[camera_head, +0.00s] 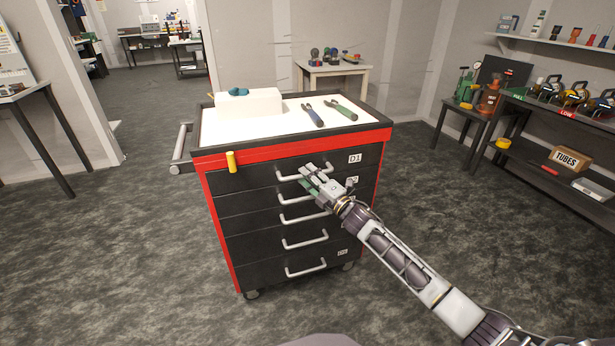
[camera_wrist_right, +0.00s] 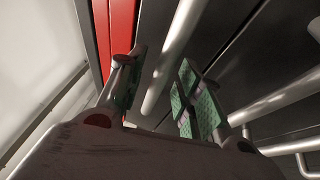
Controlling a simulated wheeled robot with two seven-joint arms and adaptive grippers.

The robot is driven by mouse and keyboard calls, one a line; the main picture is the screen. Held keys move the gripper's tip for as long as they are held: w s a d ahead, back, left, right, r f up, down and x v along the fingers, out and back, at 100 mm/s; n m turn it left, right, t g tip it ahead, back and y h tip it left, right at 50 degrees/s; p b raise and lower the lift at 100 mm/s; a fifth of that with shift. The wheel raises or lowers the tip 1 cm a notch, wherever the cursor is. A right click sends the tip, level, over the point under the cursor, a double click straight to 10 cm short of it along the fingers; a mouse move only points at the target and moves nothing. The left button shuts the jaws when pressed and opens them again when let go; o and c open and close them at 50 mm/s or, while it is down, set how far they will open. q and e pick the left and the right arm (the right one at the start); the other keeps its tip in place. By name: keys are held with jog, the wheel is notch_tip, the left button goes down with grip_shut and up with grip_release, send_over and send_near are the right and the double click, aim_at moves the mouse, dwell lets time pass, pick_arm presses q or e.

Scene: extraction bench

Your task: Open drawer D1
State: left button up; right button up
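Drawer D1 (camera_head: 240,180) is the top black drawer of a red and black tool cabinet, and its front looks flush with the cabinet. Its white label (camera_head: 355,158) is at the upper right. Its pale bar handle (camera_head: 287,178) is partly hidden by my right gripper (camera_head: 312,172). The wrist view shows the right gripper (camera_wrist_right: 161,72) open, with a green-padded finger on either side of the D1 handle (camera_wrist_right: 172,55). The bar lies between the fingers with visible gaps, so they do not grip it. My left gripper is not in view.
Several more drawers with bar handles (camera_head: 304,241) lie below D1. A yellow tag-like piece (camera_head: 231,162) hangs at the top front edge. The carpet (camera_head: 130,250) in front and left is clear.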

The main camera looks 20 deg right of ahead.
jog(key=shift+w+a, duration=0.15)
jog(key=shift+w, duration=0.2)
jog(key=shift+r, duration=0.1)
jog(key=shift+c, duration=0.3)
grip_shut()
